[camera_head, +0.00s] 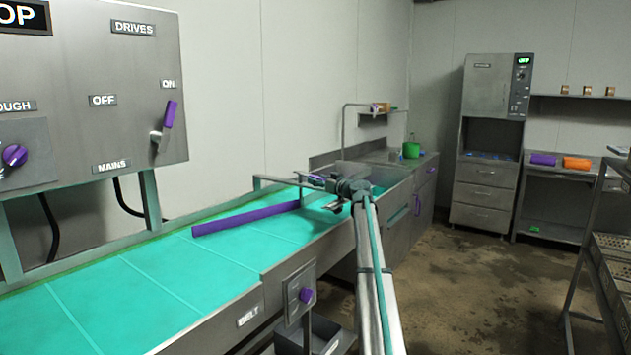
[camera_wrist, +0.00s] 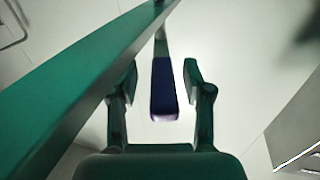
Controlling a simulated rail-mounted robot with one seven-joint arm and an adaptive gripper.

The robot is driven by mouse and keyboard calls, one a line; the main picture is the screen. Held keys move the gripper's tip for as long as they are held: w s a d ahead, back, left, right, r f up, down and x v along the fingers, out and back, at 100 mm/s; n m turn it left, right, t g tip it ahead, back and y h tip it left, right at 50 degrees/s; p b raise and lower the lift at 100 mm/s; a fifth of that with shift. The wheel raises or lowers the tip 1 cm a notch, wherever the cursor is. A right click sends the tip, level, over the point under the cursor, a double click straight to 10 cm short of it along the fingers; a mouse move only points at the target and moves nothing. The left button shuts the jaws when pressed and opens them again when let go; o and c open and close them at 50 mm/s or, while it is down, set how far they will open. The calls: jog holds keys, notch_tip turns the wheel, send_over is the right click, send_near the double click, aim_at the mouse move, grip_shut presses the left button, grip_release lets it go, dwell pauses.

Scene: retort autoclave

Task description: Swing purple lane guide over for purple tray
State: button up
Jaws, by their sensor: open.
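The purple lane guide (camera_head: 245,218) is a long bar lying at a slant across the teal conveyor belt (camera_head: 130,300) in the head view. My gripper (camera_head: 330,185) is over the far part of the belt, near the guide's far right end; its fingers are too small to make out there. In the wrist view my gripper (camera_wrist: 161,70) is open, with a dark purple piece (camera_wrist: 163,88) on a grey stem between its fingers and gaps on both sides. I cannot tell whether this piece is part of the guide. I cannot make out a purple tray.
A control panel (camera_head: 90,75) with a purple-handled lever (camera_head: 167,125) hangs at the left. A sink counter (camera_head: 385,165) is behind. A shelf at the right holds a purple item (camera_head: 543,159) and an orange item (camera_head: 577,162).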

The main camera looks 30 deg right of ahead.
jog(key=s+d, duration=0.2)
jog(key=s, duration=0.7)
jog(key=shift+s, duration=0.35)
